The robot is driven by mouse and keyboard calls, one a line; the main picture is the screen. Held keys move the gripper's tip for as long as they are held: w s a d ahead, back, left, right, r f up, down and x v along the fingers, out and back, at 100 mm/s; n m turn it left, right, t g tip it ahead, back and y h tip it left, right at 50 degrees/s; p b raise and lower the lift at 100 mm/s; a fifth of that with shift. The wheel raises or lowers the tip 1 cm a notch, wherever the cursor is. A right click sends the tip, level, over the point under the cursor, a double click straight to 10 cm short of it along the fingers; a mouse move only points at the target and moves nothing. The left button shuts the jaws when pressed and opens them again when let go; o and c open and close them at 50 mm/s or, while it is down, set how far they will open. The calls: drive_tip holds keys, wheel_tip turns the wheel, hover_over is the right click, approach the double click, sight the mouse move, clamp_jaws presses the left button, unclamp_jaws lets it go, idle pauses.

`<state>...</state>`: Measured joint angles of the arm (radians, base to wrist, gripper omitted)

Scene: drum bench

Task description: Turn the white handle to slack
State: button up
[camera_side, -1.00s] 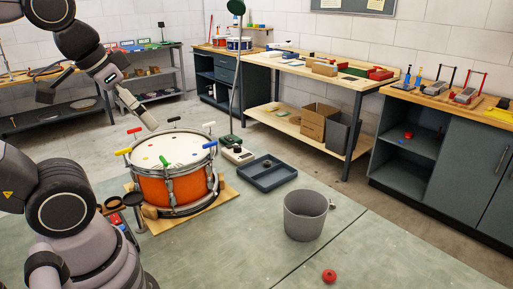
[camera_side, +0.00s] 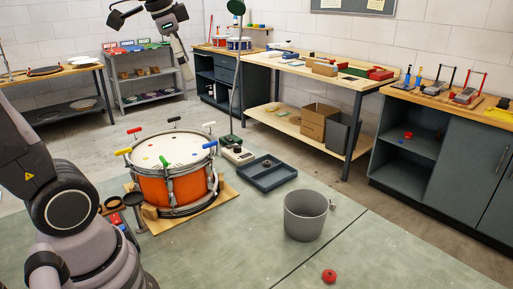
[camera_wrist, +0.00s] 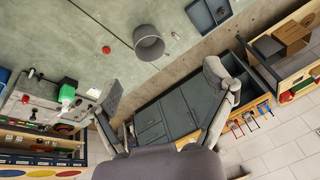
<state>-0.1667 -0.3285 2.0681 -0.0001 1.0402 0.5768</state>
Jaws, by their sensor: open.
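The orange drum (camera_side: 172,188) stands upright on a wooden board in the side view, with several coloured handles around its rim. The white handle (camera_side: 209,125) sticks up at the far right of the rim, beyond the blue handle (camera_side: 210,145). How far it is turned cannot be told from here. My gripper (camera_wrist: 163,82) is open and empty, its fingers wide apart. In the side view it is high up at the top left, well above and apart from the drum. The drum and the white handle do not show in the wrist view.
A grey bucket (camera_side: 305,215), a red knob (camera_side: 329,276) and a dark tray (camera_side: 266,174) are right of the drum. A lamp pole (camera_side: 236,80) rises behind it. Small round holders (camera_side: 113,203) stand at its left. The air above the drum is clear.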

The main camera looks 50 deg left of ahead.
drive_tip(key=w+a+m+g, duration=0.1)
drive_tip(key=w+a+m, duration=0.2)
drive_tip(key=w+a, duration=0.45)
drive_tip(key=m+g, duration=0.3)
drive_tip(key=m, duration=0.7)
hover_over(209, 123)
wheel_tip(209, 123, down, 14)
drive_tip(key=shift+h, duration=0.4)
wheel_tip(209, 123, down, 14)
drive_tip(key=shift+w+a+r, duration=0.1)
drive_tip(key=shift+a+r, duration=0.05)
drive_tip(key=shift+r, duration=0.05)
drive_tip(key=c, duration=1.2)
